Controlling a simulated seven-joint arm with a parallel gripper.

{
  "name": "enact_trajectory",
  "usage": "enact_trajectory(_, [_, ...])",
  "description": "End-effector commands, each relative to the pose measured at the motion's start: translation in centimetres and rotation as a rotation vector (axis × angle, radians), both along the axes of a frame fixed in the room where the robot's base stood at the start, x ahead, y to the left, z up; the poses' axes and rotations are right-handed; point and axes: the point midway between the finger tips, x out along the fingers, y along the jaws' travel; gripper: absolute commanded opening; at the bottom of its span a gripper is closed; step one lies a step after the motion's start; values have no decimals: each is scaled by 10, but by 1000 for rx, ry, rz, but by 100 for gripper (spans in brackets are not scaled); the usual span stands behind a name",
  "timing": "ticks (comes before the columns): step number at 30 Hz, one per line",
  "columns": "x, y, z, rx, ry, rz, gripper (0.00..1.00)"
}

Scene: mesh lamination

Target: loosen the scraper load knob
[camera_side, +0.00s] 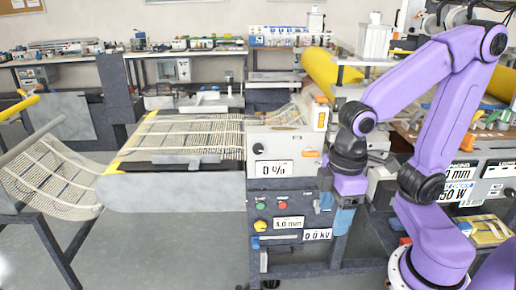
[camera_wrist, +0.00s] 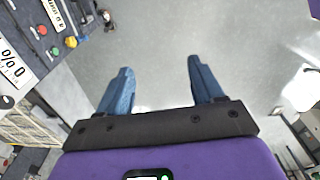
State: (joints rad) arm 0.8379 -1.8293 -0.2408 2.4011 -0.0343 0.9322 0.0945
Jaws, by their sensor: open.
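A pale machine box (camera_side: 283,142) carries a 0 % readout (camera_side: 273,168) with a small dark knob (camera_side: 258,148) above it. No readable label marks the scraper load knob, so I cannot tell for certain whether this is it. Below, a dark panel has a yellow knob (camera_side: 260,226) beside a 4.0 mm readout (camera_side: 289,223). My gripper (camera_side: 335,218) points down to the right of this panel, with its blue fingers apart. In the wrist view, my gripper (camera_wrist: 158,66) is open and empty over grey floor. The panel shows at upper left there, away from the fingers.
Green and red buttons (camera_side: 282,205) and a 0.0 kV readout (camera_side: 317,235) share the dark panel. A mesh web (camera_side: 180,135) runs over the machine at left. A yellow roll (camera_side: 335,75) lies behind my arm. Another machine with readouts (camera_side: 490,170) stands at right.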

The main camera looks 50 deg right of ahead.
Motion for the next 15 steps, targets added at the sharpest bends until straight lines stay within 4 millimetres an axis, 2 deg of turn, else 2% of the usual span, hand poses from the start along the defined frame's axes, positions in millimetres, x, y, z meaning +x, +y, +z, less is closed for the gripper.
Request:
enact_trajectory(1, [19,5,4,1,-13,-72,67])
enact_trajectory(8, [102,12,25,6,-77,-406,67])
enact_trajectory(15, [188,-5,43,8,-149,-758,67])
